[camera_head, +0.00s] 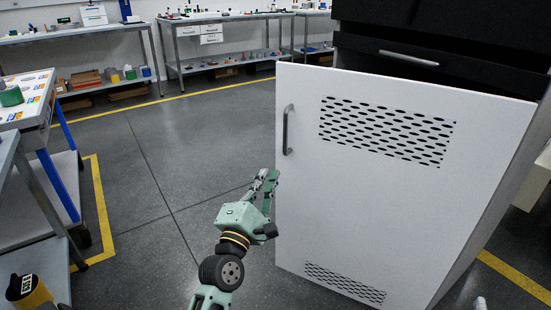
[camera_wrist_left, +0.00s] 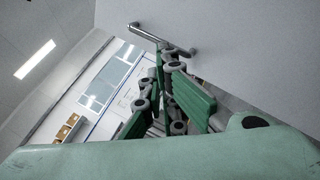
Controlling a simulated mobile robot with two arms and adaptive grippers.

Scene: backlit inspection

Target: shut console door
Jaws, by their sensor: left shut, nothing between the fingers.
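The console door (camera_head: 375,205) is a large white panel with slotted vents. It stands ajar, its left edge swung out past the dark console (camera_head: 440,60) behind it. A grey vertical handle (camera_head: 287,130) is near its left edge and also shows in the left wrist view (camera_wrist_left: 150,35). My left gripper (camera_head: 269,178) is shut and empty, its fingertips at the door's left edge, below the handle. The fingers also show in the left wrist view (camera_wrist_left: 172,70), close to the door face (camera_wrist_left: 240,45); I cannot tell whether they touch it. My right gripper is not in view.
A trolley (camera_head: 40,200) stands at the left. Workbenches (camera_head: 225,18) with small items line the back wall. The grey floor (camera_head: 180,150) between trolley and door is open, with yellow marking lines. A small pale thing (camera_head: 480,303) shows at the bottom edge, unclear what it is.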

